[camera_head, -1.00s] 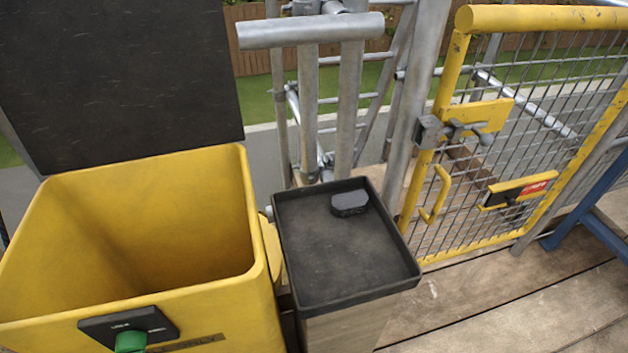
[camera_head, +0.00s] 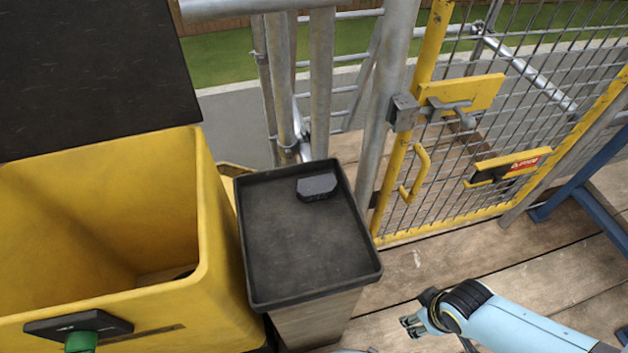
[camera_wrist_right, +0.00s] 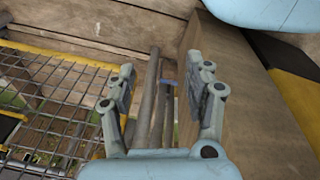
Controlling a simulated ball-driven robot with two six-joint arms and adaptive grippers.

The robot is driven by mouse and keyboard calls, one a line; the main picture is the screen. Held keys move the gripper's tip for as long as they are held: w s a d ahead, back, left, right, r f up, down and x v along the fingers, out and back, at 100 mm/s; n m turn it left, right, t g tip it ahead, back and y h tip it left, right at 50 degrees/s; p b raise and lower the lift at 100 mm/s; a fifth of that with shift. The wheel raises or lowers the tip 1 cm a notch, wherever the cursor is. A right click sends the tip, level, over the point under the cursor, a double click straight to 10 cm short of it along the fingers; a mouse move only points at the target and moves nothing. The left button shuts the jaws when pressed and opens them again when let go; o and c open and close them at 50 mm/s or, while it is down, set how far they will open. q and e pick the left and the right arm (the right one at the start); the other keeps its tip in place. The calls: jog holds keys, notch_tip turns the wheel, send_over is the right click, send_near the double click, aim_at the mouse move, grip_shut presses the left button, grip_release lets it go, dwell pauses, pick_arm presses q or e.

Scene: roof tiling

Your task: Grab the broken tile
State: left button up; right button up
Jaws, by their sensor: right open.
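A small dark grey piece with cut corners (camera_head: 317,187), which looks like the broken tile, lies near the back edge of a black tray (camera_head: 305,245). The tray rests on a wooden post or box. My right gripper (camera_head: 408,327) is at the lower right of the head view, over the planks, apart from the tray and empty. In the right wrist view its two fingers (camera_wrist_right: 162,92) are spread open with nothing between them. My left gripper is in neither view.
A yellow bin (camera_head: 225,240) with a raised black lid (camera_head: 90,75) stands left of the tray. Grey scaffold tubes (camera_head: 320,80) rise behind it. A yellow mesh gate (camera_head: 420,172) stands to the right. The planks (camera_head: 470,270) before the gate are clear.

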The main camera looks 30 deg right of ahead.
jog(key=w+a+r+m+p, duration=0.15)
jog(key=w+r, duration=0.25)
jog(key=r, duration=0.8)
jog(key=w+a+r+t+p, duration=0.15)
jog(key=w+r, duration=0.25)
jog(key=r, duration=0.7)
jog(key=w+r+m+p, duration=0.15)
jog(key=w+r, duration=0.25)
jog(key=r, duration=0.8)
jog(key=m+g+y, duration=0.1)
jog(key=m+g, duration=0.2)
jog(key=m, duration=1.5)
send_over(317, 185)
notch_tip(317, 185, down, 3)
notch_tip(317, 185, down, 11)
jog(key=shift+r+b, duration=0.2)
jog(key=shift+b, duration=0.4)
jog(key=c, duration=1)
